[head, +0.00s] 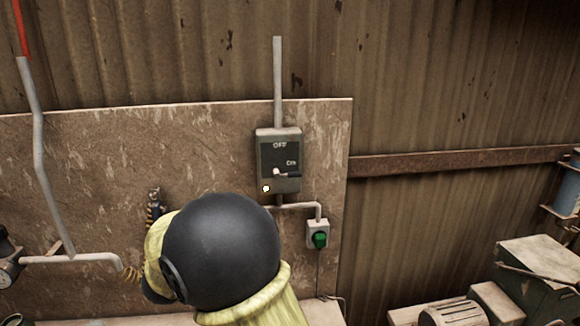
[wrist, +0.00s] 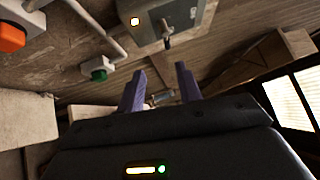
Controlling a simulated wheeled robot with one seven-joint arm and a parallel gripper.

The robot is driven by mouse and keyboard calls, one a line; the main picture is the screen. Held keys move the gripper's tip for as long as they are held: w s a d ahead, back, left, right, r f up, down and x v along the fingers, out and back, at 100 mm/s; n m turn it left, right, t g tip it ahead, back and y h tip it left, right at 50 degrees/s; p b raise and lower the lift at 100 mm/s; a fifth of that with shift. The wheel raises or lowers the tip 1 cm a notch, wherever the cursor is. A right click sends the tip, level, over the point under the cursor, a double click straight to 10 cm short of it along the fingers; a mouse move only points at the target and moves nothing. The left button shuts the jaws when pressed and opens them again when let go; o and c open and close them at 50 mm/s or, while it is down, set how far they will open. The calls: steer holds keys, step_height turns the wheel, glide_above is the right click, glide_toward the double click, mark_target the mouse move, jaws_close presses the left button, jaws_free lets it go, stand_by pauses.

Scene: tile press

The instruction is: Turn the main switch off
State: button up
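The main switch is a grey box (head: 279,147) with a dark face marked OFF at the top and ON at the right, fixed to the wall panel. Its lever (head: 287,174) points right, at the ON mark. A small lamp (head: 266,188) at its lower left corner glows. In the wrist view the box (wrist: 185,15) is at the top, with its lever (wrist: 167,42) sticking out. My gripper (wrist: 160,69) is open and empty, its two purple fingers below the lever in that picture and apart from it. In the head view my arm hides the fingers.
A small box with a green button (head: 319,240) sits below right of the switch, joined by conduit. An orange button (wrist: 12,38) shows in the wrist view. A grey machine (head: 540,265) stands at the lower right. The wall around the switch is mostly clear.

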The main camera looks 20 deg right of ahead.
mark_target(292, 176)
steer(key=shift+s+r+m+g+h, duration=0.35)
steer(key=shift+s+m+g+h, duration=0.15)
steer(key=shift+m, duration=0.1)
steer(key=p+x, duration=0.9)
steer(key=x, duration=0.7)
steer(key=shift+w+r, duration=0.15)
steer(key=shift+w+d, duration=0.35)
steer(key=shift+d, duration=0.3)
jaws_close()
